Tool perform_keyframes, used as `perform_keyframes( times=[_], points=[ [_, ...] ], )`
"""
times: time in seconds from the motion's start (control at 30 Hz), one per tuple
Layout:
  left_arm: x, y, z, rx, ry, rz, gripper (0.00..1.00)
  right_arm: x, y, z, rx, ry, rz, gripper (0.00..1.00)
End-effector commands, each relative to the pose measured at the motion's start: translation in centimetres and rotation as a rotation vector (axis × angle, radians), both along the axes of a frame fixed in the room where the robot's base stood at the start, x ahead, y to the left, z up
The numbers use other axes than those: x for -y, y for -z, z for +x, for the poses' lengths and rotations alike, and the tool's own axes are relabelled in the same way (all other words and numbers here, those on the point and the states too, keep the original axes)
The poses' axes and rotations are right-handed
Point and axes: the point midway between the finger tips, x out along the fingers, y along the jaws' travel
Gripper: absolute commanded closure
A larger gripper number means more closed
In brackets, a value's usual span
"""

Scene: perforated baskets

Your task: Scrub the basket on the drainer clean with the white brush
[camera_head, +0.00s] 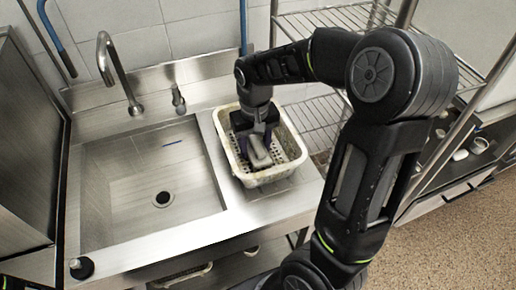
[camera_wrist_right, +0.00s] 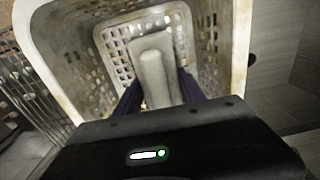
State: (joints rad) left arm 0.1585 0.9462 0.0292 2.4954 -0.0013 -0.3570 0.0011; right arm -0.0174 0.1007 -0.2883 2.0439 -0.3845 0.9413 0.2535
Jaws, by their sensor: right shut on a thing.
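The white perforated basket (camera_head: 247,178) stands on the drainer (camera_head: 262,205) to the right of the sink bowl, with brownish dirt on its rim and walls. My right gripper (camera_head: 262,143) reaches down into the basket and is shut on the white brush (camera_head: 259,157). In the right wrist view the brush (camera_wrist_right: 153,70) sits between the two dark fingers, above the perforated basket floor and near a wall of the basket (camera_wrist_right: 104,72). Whether its bristles touch the basket is hidden. My left gripper is not in view.
The empty sink bowl (camera_head: 130,190) is to the left, with a tap (camera_head: 112,70) behind it. A wire rack (camera_head: 312,112) stands at the right of the drainer. A dark panel (camera_head: 25,150) is at the far left.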

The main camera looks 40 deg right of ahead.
Motion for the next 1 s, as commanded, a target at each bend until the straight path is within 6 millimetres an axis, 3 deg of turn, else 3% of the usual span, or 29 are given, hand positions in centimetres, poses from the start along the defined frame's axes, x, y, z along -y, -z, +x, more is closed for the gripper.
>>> perform_keyframes(
  times=[0.57,1.0],
  points=[
    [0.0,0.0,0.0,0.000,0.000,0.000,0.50,0.1,0.2,1.2,-0.001,0.000,0.000,0.94],
    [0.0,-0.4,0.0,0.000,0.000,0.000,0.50,0.8,0.1,3.3,-0.001,0.000,0.000,0.94]
  ],
)
